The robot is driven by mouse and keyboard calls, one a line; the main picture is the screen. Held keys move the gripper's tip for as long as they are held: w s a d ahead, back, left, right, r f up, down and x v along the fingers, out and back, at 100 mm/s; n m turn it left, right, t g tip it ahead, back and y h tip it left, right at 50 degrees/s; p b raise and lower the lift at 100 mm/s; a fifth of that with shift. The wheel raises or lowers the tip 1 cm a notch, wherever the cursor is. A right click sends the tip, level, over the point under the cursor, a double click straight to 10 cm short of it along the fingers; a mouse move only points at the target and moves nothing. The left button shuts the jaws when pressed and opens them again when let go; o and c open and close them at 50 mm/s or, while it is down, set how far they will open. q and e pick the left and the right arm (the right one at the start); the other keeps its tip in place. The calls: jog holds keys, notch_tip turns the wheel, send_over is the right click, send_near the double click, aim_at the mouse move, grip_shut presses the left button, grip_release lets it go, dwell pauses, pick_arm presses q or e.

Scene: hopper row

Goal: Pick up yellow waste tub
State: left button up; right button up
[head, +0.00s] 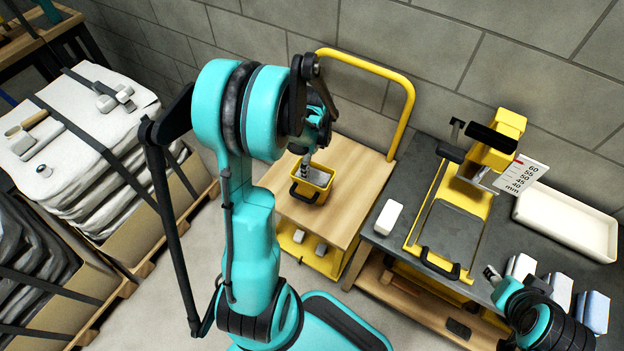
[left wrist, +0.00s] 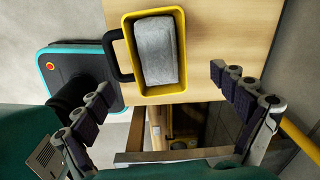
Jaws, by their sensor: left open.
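The yellow waste tub (head: 322,191) stands on the wooden top of a yellow cart, with a black handle on one side. In the left wrist view the tub (left wrist: 181,45) holds a grey block (left wrist: 157,52), and its handle points left. My left gripper (head: 308,163) is over the tub in the head view and partly hides it. In the left wrist view my left gripper (left wrist: 161,83) is open and empty, its fingers wide apart around the tub's lower end, not closed on it. My right gripper (head: 491,273) is at the lower right, mostly hidden by its own arm.
The cart (head: 348,162) has a tall yellow push rail (head: 407,105) behind and to the right. A grey bench (head: 385,238) on the right carries a yellow press (head: 470,210), a white block (head: 388,217) and a white tray (head: 565,222). Strapped sacks (head: 85,100) stand left.

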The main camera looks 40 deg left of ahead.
aim_at(313, 175)
pick_arm(q)
jog(key=f, duration=0.2)
jog(key=f+m+b, duration=0.1)
jog(key=shift+s+a+f, duration=0.15)
jog(key=shift+a+f, duration=0.25)
jog(key=f+b, duration=0.2)
jog(key=f, duration=0.1)
jog(key=f+b, duration=0.1)
jog(key=f, duration=0.1)
jog(key=shift+d+f, duration=0.25)
jog(key=shift+r, duration=0.15)
jog(key=shift+c, duration=0.2)
jog(key=c, duration=1.5)
